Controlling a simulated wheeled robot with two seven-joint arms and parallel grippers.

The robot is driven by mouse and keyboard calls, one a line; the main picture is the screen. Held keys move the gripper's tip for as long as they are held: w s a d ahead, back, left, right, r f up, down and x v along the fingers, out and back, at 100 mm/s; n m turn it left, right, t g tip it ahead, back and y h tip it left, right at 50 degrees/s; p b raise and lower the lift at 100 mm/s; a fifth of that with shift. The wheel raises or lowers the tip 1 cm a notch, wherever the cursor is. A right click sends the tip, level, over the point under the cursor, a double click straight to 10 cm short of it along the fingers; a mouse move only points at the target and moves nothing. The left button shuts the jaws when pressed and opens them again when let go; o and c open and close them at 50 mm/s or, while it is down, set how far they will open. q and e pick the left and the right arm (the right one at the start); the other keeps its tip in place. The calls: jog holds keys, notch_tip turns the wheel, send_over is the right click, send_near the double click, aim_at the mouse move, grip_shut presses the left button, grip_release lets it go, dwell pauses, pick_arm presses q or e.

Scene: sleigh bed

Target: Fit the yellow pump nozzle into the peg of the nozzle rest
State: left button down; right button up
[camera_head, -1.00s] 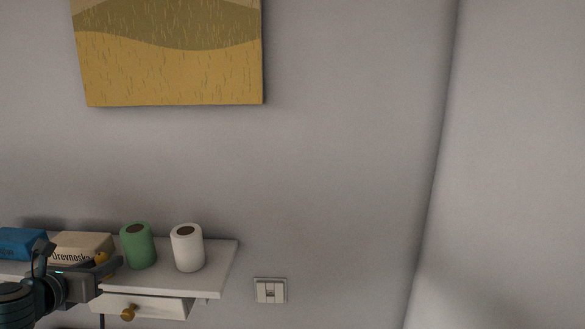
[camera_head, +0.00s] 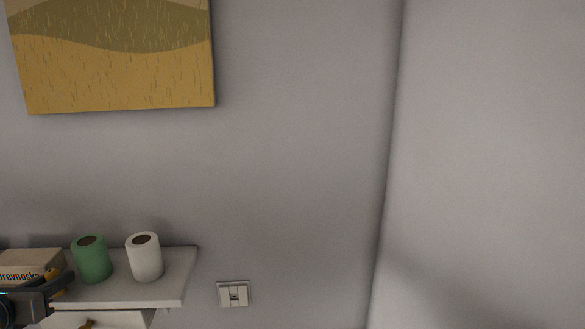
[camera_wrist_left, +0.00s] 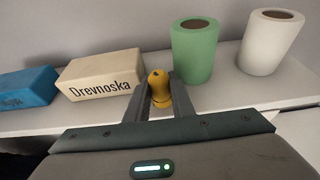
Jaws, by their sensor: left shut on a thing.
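The yellow pump nozzle (camera_wrist_left: 159,88) is a small rounded yellow piece held upright between the two fingers of my left gripper (camera_wrist_left: 160,97) in the left wrist view. My left gripper is shut on it, in front of the shelf. In the head view the left gripper (camera_head: 61,284) is at the lower left edge, partly cut off, and only a bit of yellow shows by its fingers. The nozzle rest and its peg are not seen in either view. My right gripper is not in view.
A white shelf (camera_head: 175,275) holds a green cylinder (camera_head: 92,262), a white cylinder (camera_head: 145,260) and a cream "Drevnoska" box (camera_head: 30,263). A blue box (camera_wrist_left: 27,88) lies further left. A wall switch (camera_head: 233,293) and a painting (camera_head: 120,70) are on the wall.

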aim_at(51, 272)
pick_arm(q)
jog(key=shift+r+p, duration=2.25)
jog(key=shift+r, duration=0.3)
jog(key=shift+f, duration=0.15)
